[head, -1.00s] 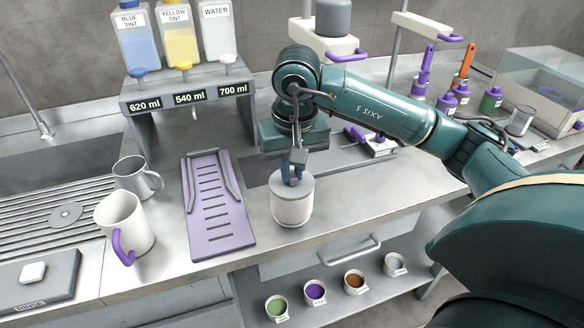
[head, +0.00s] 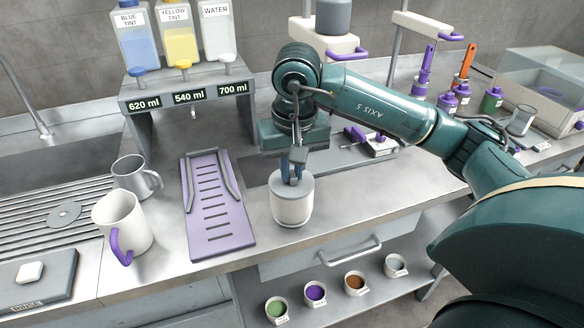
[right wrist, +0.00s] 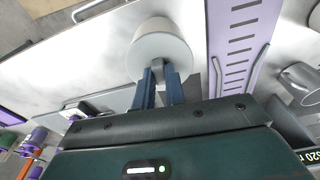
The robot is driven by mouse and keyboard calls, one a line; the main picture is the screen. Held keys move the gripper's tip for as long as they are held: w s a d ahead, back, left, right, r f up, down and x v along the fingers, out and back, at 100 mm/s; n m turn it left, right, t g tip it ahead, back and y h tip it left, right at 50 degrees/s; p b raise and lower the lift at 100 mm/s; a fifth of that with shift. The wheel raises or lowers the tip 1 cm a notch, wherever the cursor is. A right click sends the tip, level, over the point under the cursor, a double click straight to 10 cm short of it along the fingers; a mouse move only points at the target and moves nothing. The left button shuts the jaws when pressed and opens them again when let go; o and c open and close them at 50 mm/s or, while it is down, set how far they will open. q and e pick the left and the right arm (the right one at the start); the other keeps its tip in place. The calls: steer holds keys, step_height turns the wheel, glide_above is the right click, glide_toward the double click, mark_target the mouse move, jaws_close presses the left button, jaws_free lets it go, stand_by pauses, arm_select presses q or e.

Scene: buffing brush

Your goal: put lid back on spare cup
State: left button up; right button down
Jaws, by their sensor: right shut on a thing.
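The spare cup (head: 291,211) is a squat white and grey cup standing upright on the steel counter near its front edge. A grey lid (head: 292,189) lies on top of it and covers its mouth. My right gripper (head: 291,178) points down over the lid, its blue fingers shut on the lid's knob. In the right wrist view the fingers (right wrist: 164,80) meet at the lid (right wrist: 163,52), with the cup's pale wall (right wrist: 163,27) beyond. Whether the lid is fully seated is hard to tell. My left gripper is not in view.
A purple slotted rack (head: 215,205) lies left of the cup. A grey mug (head: 135,177) and a white jug with a purple handle (head: 122,222) stand further left. A tint dispenser (head: 188,95) is behind. Several small colour cups, such as the green one (head: 276,310), sit on a lower shelf.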

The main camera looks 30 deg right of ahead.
stand_by(0.3)
steer(key=c, duration=0.9)
jaws_free()
steer(key=shift+r, duration=0.1)
steer(key=shift+r+p, duration=0.95)
steer(key=shift+r, duration=0.5)
steer(key=shift+r+p, duration=1.15)
steer(key=shift+r, duration=0.85)
